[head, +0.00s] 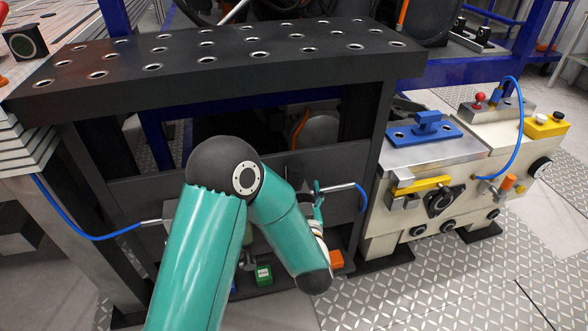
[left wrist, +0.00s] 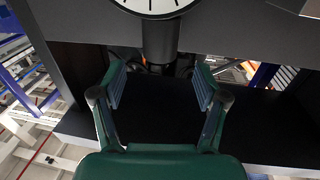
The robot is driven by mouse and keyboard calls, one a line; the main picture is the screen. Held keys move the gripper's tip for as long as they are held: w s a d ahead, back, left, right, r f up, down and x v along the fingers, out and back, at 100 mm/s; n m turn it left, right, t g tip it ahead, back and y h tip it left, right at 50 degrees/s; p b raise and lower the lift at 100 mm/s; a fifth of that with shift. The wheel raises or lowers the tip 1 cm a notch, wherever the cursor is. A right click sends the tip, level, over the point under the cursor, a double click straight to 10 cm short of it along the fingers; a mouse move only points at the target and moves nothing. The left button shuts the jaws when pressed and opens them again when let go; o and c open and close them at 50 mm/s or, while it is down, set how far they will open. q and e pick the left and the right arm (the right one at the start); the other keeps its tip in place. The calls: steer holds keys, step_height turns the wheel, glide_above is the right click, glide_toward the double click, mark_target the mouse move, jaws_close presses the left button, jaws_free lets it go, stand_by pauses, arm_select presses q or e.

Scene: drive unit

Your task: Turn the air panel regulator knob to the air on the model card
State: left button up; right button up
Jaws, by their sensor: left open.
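My left gripper (left wrist: 160,76) is open and empty in the left wrist view, its two fingers spread apart. A dark cylinder (left wrist: 159,40), which looks like the regulator knob, stands beyond the fingertips, between them in the picture; I cannot tell the exact gap. A white gauge dial (left wrist: 152,4) with black marks is cut off above it. In the head view my left arm hides much of the dark air panel (head: 140,182), and a dark cylinder (head: 295,172) shows beside the arm. Only part of my left gripper (head: 318,205) shows there. I cannot make out a model card.
A black perforated table (head: 215,65) stands above the panel. Blue hoses (head: 75,225) join the panel at both sides. A green block (head: 263,275) and an orange block (head: 336,260) sit low on it. A beige machine (head: 455,190) stands to the right. Tread-plate floor (head: 450,285) is clear at lower right.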

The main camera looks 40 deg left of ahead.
mark_target(299, 175)
arm_select(q)
steer(key=x, duration=0.8)
steer(key=c, duration=1.2)
steer(key=shift+o, duration=0.2)
steer(key=shift+d+n+g+y+b, duration=0.1)
steer(key=shift+n+g+y+b, duration=0.45)
steer(key=shift+n+g+y, duration=0.85)
steer(key=shift+g, duration=0.1)
steer(key=o, duration=1.2)
steer(key=shift+c, duration=0.2)
